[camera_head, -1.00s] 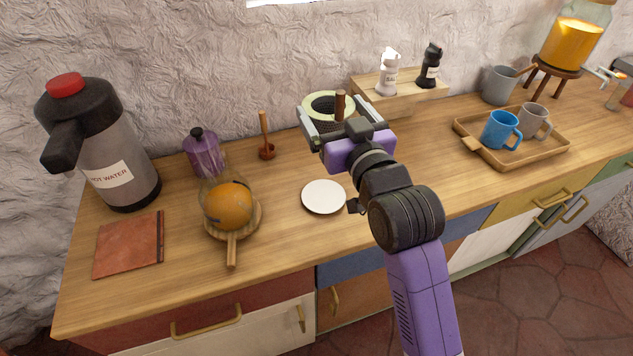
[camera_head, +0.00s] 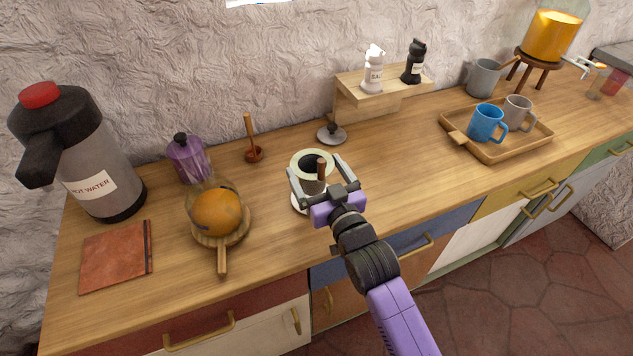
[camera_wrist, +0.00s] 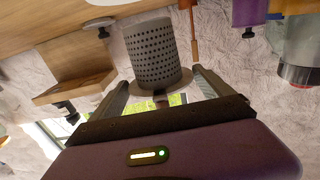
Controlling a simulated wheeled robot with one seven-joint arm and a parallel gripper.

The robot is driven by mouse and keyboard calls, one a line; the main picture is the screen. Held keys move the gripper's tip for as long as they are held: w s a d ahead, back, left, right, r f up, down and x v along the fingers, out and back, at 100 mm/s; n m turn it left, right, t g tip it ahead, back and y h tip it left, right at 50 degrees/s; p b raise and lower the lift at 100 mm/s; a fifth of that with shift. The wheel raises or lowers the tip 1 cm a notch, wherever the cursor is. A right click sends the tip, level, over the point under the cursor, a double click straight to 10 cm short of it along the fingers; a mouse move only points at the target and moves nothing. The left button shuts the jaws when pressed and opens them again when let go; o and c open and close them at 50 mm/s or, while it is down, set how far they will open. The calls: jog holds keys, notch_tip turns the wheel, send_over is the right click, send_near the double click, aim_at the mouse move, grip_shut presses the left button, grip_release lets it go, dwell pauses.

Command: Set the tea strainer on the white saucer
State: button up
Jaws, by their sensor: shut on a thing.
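The tea strainer (camera_head: 312,185) has a dark perforated cup, a pale wide rim and a brown handle. My gripper (camera_head: 318,172) is shut on it, with one finger on each side. In the wrist view the strainer's mesh cup (camera_wrist: 153,52) is between the gripper's fingers (camera_wrist: 163,88). The white saucer (camera_head: 297,203) lies on the counter, mostly hidden behind the strainer and my gripper. The strainer is over the saucer in the head view; whether they touch I cannot tell.
A grey knobbed lid (camera_head: 332,134) lies behind the strainer. A wooden stand (camera_head: 385,88) with shakers is at the back. An orange-filled glass on a wooden board (camera_head: 222,262) is to the left. A tray (camera_head: 495,150) with mugs is to the right, with clear counter between.

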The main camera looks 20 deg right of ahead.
aim_at(318, 185)
jog(key=shift+f, duration=1.9)
jog(key=shift+f, duration=0.15)
jog(key=o, duration=1.2)
jog(key=shift+o, duration=0.2)
jog(key=shift+r, duration=0.2)
jog(key=s+b, duration=0.2)
jog(key=s, duration=1)
